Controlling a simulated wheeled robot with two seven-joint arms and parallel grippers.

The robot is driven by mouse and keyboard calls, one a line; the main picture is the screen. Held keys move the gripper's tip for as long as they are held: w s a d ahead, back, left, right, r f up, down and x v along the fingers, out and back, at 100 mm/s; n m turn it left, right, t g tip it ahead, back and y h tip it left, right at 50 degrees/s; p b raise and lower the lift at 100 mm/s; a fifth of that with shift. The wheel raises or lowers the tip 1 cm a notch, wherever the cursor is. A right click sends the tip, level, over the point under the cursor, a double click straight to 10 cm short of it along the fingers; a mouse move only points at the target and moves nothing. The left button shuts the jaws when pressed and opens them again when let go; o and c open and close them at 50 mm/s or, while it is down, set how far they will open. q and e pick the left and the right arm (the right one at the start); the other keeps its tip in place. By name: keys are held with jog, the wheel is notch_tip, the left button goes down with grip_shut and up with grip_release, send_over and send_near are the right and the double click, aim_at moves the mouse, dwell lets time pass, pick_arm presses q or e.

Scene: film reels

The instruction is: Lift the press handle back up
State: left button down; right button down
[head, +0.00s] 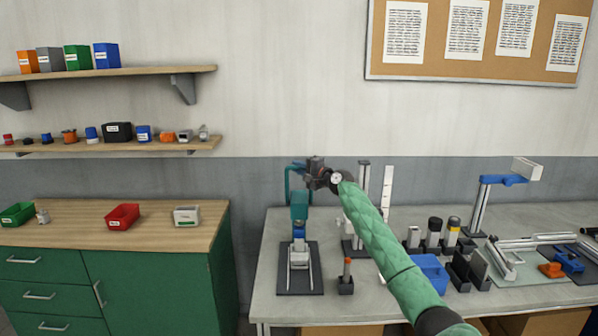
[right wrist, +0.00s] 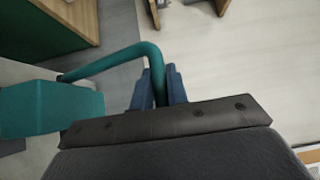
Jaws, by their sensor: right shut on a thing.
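The teal press (head: 299,207) stands on a dark base plate (head: 283,282) at the left end of the grey bench. Its teal handle (head: 289,180) is at the top, beside my right gripper (head: 308,172). In the right wrist view the bent teal handle (right wrist: 105,62) runs from the teal press head (right wrist: 50,110) into my right gripper (right wrist: 160,88), whose blue fingers are on both sides of it. My right gripper is shut on the handle. A light grey block (head: 299,256) sits under the press head. My left gripper is not in view.
A dark holder with an orange-topped tool (head: 346,276) stands right of the press base. A vertical stand (head: 362,200), a blue bin (head: 430,270) and several dark-capped containers (head: 433,232) are farther right. A green cabinet (head: 150,285) stands left, across a gap.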

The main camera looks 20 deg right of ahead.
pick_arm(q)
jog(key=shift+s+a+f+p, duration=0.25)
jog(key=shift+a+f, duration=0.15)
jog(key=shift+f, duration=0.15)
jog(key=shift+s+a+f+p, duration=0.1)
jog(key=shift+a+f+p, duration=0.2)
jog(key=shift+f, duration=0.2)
pick_arm(e)
jog(key=w, duration=0.1)
jog(key=w+m, duration=0.1)
jog(key=shift+w+d+r+g+h, duration=0.3)
jog(key=shift+d+r+g, duration=0.05)
jog(key=shift+d+g, duration=0.05)
jog(key=c, duration=1.4)
grip_release()
jog(key=shift+c, duration=0.2)
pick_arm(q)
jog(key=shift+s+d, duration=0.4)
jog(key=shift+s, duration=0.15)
pick_arm(e)
jog(key=shift+o, duration=0.3)
jog(key=shift+s+f, duration=0.1)
